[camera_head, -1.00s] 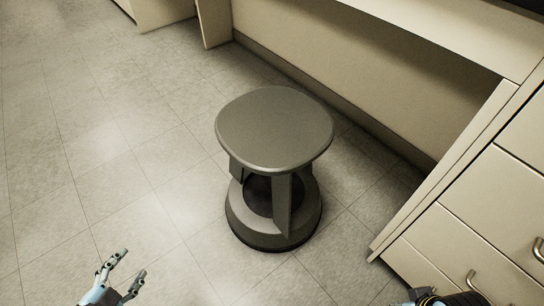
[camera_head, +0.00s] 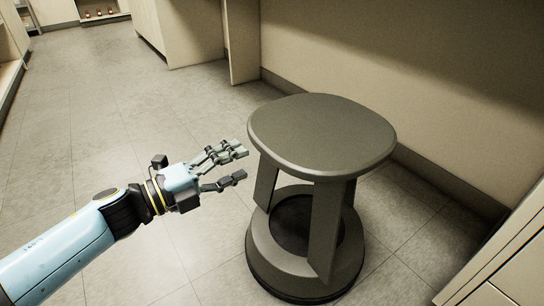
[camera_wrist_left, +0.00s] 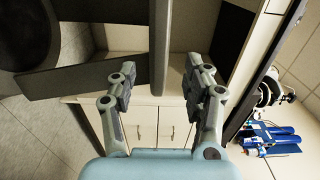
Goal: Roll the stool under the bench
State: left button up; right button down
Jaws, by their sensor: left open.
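The grey step stool (camera_head: 320,135) stands upright on the floor in the head view, with a rounded square seat, slab legs and a round base. It is in front of the knee space of the beige bench (camera_head: 241,40); the benchtop is out of the head view. My left gripper (camera_head: 238,164) is open and empty, just left of the seat's left edge at about seat height. I cannot tell whether its fingertips touch the stool. In the left wrist view, grey stool parts (camera_wrist_left: 80,80) show beyond and between the spread fingers (camera_wrist_left: 160,85). My right gripper is out of view.
A beige drawer cabinet (camera_head: 515,275) borders the knee space at the lower right. The knee space's back panel (camera_head: 400,75) runs behind the stool. Tiled floor (camera_head: 110,130) is clear to the left, and shelves (camera_head: 100,8) stand far back.

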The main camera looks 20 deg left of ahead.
aim_at(263, 153)
pick_arm(q)
jog(key=b+x, duration=0.1)
jog(key=x, duration=0.5)
jog(key=shift+w+d+f, duration=0.1)
jog(key=shift+w+f, duration=0.05)
jog(key=shift+w+d, duration=0.35)
jog(key=shift+w, duration=0.15)
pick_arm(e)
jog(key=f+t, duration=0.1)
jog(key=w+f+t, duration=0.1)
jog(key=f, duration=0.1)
pick_arm(q)
grip_shut()
